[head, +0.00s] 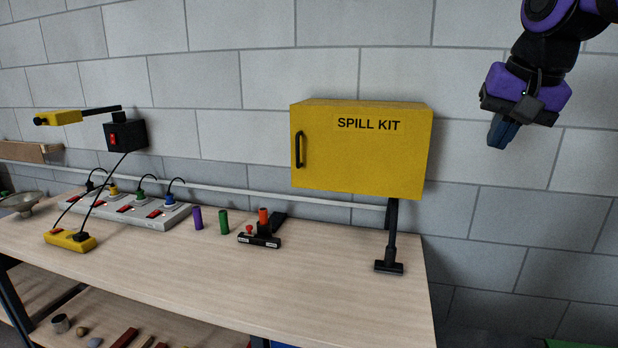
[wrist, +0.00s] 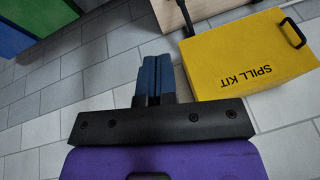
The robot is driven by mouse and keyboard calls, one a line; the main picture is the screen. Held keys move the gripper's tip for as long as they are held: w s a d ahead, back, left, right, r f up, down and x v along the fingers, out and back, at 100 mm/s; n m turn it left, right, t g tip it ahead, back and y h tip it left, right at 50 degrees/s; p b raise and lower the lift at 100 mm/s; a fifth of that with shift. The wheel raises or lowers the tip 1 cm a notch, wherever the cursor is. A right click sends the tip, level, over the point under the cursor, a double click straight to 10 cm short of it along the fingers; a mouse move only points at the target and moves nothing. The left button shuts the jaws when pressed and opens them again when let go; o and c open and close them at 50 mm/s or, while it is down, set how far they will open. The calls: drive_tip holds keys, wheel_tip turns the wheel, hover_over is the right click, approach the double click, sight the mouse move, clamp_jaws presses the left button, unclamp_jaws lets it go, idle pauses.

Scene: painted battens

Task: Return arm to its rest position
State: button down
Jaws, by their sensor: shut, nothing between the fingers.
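My gripper (head: 503,133) hangs at the upper right of the head view, in front of the block wall and to the right of the yellow spill kit box (head: 362,160). Its blue fingers are together and hold nothing. The wrist view also shows the shut fingers of my gripper (wrist: 154,78), with the spill kit box (wrist: 250,55) to their right. The gripper is in free air, apart from the box and the bench. The upper part of my arm runs out of the head view at the top right.
The wooden bench (head: 200,290) carries a power strip (head: 130,214), a yellow block (head: 70,240), a purple cylinder (head: 197,218), a green cylinder (head: 224,222) and a black fixture (head: 258,240). The space around my gripper is clear.

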drive_tip(key=s+d+f+n, duration=0.1)
drive_tip(key=s+f, duration=0.3)
drive_tip(key=s, duration=0.4)
drive_tip(key=s+f+n, duration=0.3)
drive_tip(key=s+f, duration=0.2)
drive_tip(key=s, duration=0.3)
drive_tip(key=shift+d+f+n+t+h, duration=0.3)
drive_tip(key=shift+d+t, duration=0.1)
